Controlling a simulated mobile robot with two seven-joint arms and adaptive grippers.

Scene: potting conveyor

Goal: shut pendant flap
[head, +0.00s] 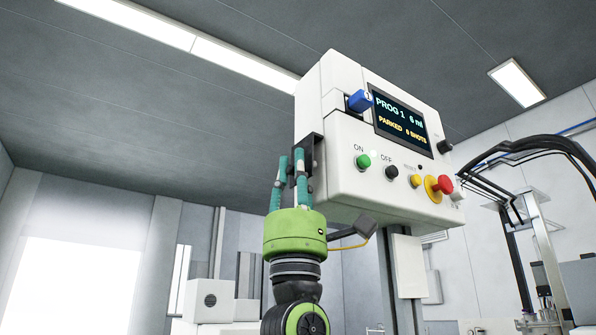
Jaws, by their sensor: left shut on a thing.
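The pendant (345,165) is a white control box with a lit screen (402,122), hanging above me and seen from below. A dark flap (317,150) stands out at its lower left side. My left gripper (291,160) points up from below, with teal fingers and a green body. Its fingers are shut at the dark flap's edge, and they hide part of it. My right gripper is not in view.
The pendant's front has a green button (362,162), black and yellow buttons, and a red knob (442,184). Black hoses (535,145) and a metal frame are at right. The space left of the gripper is clear.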

